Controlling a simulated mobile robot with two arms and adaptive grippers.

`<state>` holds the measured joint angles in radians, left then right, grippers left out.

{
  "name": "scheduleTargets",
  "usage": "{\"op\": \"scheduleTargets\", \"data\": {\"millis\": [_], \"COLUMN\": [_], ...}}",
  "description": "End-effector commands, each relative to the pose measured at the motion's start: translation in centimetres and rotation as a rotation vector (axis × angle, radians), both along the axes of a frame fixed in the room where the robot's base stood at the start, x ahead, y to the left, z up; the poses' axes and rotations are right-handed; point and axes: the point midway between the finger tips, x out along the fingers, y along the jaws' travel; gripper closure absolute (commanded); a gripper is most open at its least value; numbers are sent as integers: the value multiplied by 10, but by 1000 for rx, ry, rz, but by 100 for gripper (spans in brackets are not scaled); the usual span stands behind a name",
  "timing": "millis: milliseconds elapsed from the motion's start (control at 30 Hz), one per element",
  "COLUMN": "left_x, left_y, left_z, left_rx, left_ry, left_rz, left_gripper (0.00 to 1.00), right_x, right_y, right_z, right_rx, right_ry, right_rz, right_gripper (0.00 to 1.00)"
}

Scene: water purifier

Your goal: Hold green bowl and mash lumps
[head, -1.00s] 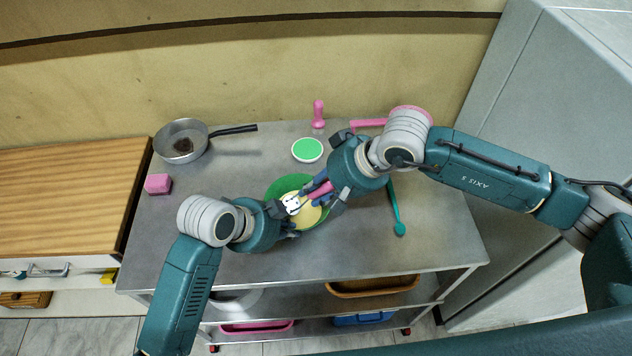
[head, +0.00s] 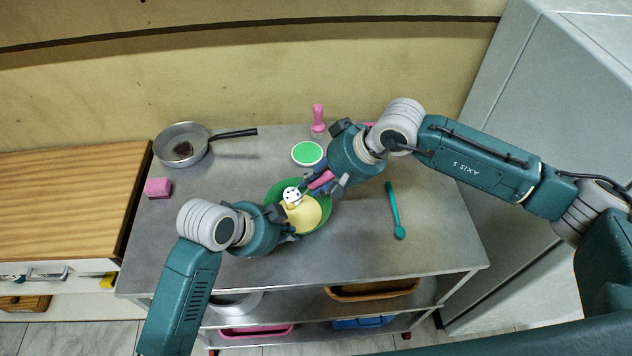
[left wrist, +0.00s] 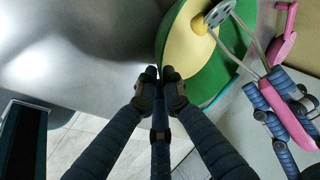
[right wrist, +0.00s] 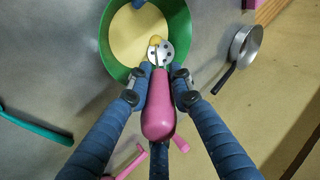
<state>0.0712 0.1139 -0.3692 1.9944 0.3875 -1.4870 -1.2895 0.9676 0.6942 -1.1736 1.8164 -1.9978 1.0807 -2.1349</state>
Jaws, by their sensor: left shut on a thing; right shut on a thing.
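The green bowl (head: 322,221) stands on the metal table with a flat yellow mass (head: 303,215) inside. My left gripper (head: 290,228) is shut on the bowl's rim; the left wrist view shows its fingertips (left wrist: 161,74) at the edge. My right gripper (head: 316,188) is shut on the masher's pink handle (head: 321,180), also seen in the right wrist view (right wrist: 158,105). The masher's perforated pale head (head: 291,195) is over the bowl's far-left part. A small yellow lump (right wrist: 155,40) shows beside the head. Whether the head touches the mass is unclear.
A pan (head: 181,145) with a dark piece stands at the back left, near a pink block (head: 158,187). A green-topped white disc (head: 307,153) and a pink upright tool (head: 318,117) are behind the bowl. A teal spoon (head: 395,212) lies right. The front table is clear.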

Motion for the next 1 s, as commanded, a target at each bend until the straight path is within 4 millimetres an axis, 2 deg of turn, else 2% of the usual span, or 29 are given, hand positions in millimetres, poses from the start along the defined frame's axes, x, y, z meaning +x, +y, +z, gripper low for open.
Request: {"op": "scheduleTargets", "data": {"millis": [133, 700, 1000], "left_x": [0, 0, 0], "left_y": [-1, 0, 0], "left_z": [1, 1, 1], "left_rx": [-2, -1, 0], "left_ry": [-2, -1, -1], "left_rz": [-1, 0, 0], "left_gripper": [100, 100, 100], "right_x": [1, 1, 0], "right_y": [-1, 0, 0], "right_z": [4, 58, 61], "right_rx": [-2, 1, 1], "right_ry": [-1, -2, -2], "right_rz": [-1, 0, 0], "right_gripper": [100, 100, 100]}}
